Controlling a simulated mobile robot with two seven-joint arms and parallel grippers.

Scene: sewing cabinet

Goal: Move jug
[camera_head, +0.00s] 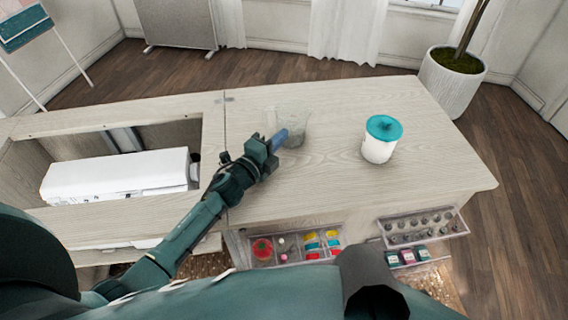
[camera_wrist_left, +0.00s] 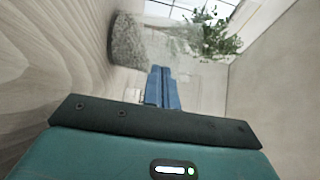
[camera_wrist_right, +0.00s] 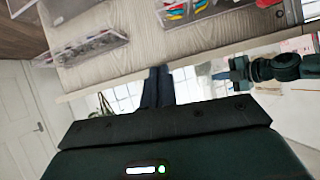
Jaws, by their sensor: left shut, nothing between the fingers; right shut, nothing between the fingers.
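A clear glass jug (camera_head: 294,126) stands upright on the pale wooden cabinet top (camera_head: 330,185). It also shows in the left wrist view (camera_wrist_left: 130,42), see-through and just beyond the fingertips. My left gripper (camera_head: 279,139) is shut and empty, its blue fingers at the jug's near left side. I cannot tell whether they touch the glass. The blue fingers also show in the left wrist view (camera_wrist_left: 162,86). My right gripper (camera_wrist_right: 158,86) is shut and empty, low in front of the cabinet and away from the jug. Its fingers do not show in the head view.
A white sewing machine (camera_head: 120,174) lies in the open well at left. Open clear drawers (camera_head: 297,248) (camera_head: 424,228) stick out at the front. The top's right end is clear.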

